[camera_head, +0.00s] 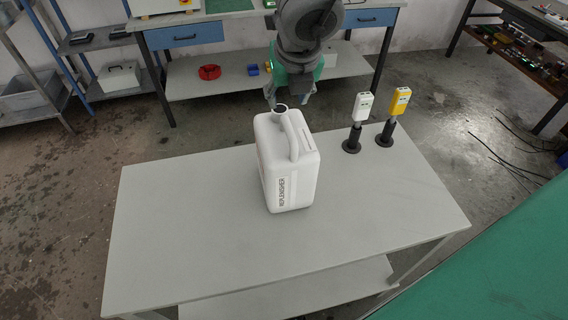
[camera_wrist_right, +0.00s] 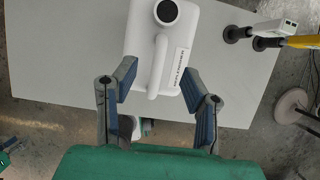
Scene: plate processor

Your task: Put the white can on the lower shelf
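The white can (camera_head: 290,168) stands upright on the top of the grey table (camera_head: 190,230), with its dark cap and handle facing up. My right gripper (camera_head: 289,95) is above and behind the can in the head view. In the right wrist view the gripper (camera_wrist_right: 160,95) is open, its two fingers apart on either side of the can's handle (camera_wrist_right: 158,65); whether they touch it cannot be told. The lower shelf (camera_head: 300,290) shows partly below the table's front edge, and its visible part looks empty. My left gripper is not in view.
A white device (camera_head: 360,107) and a yellow device (camera_head: 400,101) stand on black holders at the table's back right. A workbench (camera_head: 200,32) with blue drawers stands behind. The table's left and front are clear. A green surface (camera_head: 500,270) fills the lower right.

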